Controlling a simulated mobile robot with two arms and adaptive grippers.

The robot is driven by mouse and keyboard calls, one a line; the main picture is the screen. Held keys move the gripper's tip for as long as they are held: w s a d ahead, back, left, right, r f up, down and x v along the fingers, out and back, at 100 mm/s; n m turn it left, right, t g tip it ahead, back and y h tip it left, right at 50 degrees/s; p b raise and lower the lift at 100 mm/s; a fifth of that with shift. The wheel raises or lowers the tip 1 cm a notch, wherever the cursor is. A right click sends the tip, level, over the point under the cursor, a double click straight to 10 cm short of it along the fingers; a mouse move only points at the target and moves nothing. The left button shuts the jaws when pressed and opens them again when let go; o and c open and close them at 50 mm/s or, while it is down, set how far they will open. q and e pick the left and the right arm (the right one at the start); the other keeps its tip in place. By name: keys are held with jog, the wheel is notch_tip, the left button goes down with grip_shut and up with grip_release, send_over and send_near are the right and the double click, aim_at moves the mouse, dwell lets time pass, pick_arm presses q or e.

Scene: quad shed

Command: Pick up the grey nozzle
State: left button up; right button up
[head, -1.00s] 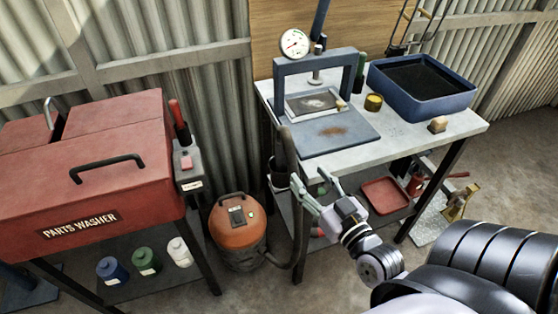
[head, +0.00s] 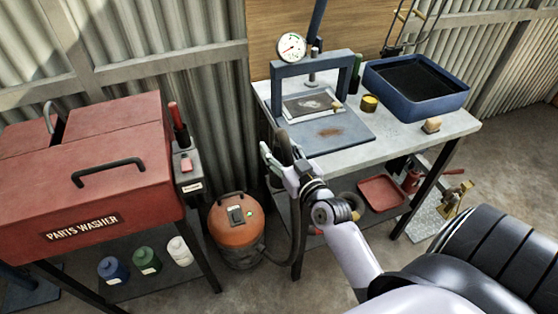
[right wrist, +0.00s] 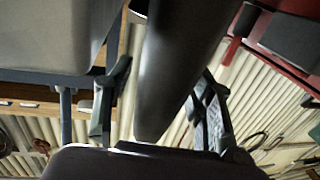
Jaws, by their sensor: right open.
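The grey nozzle (head: 284,146) is a dark grey tube end standing roughly upright at the left front corner of the workbench. A hose runs down from it to the orange vacuum (head: 234,232). My right gripper (head: 278,160) is at the nozzle, open, and partly covers it in the head view. In the right wrist view the nozzle (right wrist: 182,60) runs between the two spread fingers of my right gripper (right wrist: 160,105). My left gripper is not in view.
The workbench (head: 400,148) carries a blue-grey press frame (head: 278,85), a yellow tin (head: 369,103) and a blue tray (head: 458,108). Its lower shelf holds a red tray (head: 382,193). A red parts washer (head: 75,190) stands left. Floor between them is mostly taken by the vacuum.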

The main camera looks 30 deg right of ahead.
jog(key=shift+c, duration=0.5)
grip_shut()
